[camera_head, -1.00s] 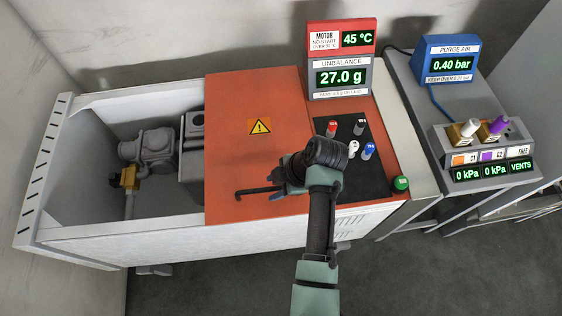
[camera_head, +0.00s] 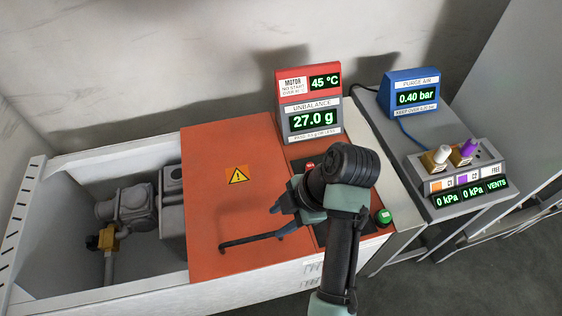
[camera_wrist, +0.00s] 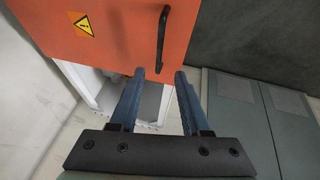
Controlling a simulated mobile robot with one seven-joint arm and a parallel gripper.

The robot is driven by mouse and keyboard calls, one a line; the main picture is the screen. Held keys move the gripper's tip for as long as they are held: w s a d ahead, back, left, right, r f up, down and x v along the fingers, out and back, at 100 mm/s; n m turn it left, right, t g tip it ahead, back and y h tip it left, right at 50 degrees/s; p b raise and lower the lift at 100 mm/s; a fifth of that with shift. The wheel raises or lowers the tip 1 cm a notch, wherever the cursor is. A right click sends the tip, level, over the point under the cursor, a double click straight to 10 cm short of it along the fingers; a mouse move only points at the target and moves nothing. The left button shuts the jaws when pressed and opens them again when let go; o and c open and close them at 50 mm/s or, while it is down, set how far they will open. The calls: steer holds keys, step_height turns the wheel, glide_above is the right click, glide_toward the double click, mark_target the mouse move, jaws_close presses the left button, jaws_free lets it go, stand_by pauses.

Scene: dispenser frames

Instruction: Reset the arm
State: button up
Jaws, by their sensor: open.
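My arm reaches over the orange cover (camera_head: 225,200) of the machine, with its dark wrist joint in front of the control panel in the head view. My gripper (camera_wrist: 160,74) is open and empty in the wrist view, its two blue fingers apart. The black bar handle (camera_wrist: 161,38) on the cover lies just beyond the fingertips in that view, and nothing is between the fingers.
The unbalance display (camera_head: 312,121) reads 27.0 g, and the motor display (camera_head: 308,86) 45 °C. The purge air box (camera_head: 412,95) reads 0.40 bar. The vents unit (camera_head: 470,183) reads 0 kPa twice and holds white and purple plugs. The open bay (camera_head: 65,235) contains grey pipework.

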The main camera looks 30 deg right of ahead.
stand_by(0.3)
steer(key=w+a+r+m+t+h, duration=0.1)
steer(key=w+r+m+t+h, duration=0.2)
steer(key=w+r, duration=0.5)
steer(key=w+r+m+t+h, duration=0.15)
steer(key=w+r+t, duration=0.3)
steer(key=r, duration=0.55)
steer(key=w+a+r+m+t, duration=0.1)
steer(key=a+r+m+t, duration=0.15)
steer(key=r, duration=0.65)
steer(key=w+a+r+m+t, duration=0.2)
steer(key=a+r+t, duration=0.15)
steer(key=r, duration=0.55)
steer(key=s+a+r+m+t, duration=0.2)
steer(key=s+a+r+t, duration=0.1)
steer(key=r, duration=0.4)
steer(key=s+a+r+m+t, duration=0.2)
steer(key=s+a+r+t, duration=0.1)
steer(key=s+r, duration=0.3)
steer(key=s+a+r+m+t, duration=0.1)
steer(key=s+a+r+t, duration=0.2)
steer(key=r, duration=0.6)
steer(key=shift+s+a+r+m+t+y, duration=0.2)
steer(key=shift+s+m+t+y, duration=0.25)
steer(key=shift+s+t, duration=0.55)
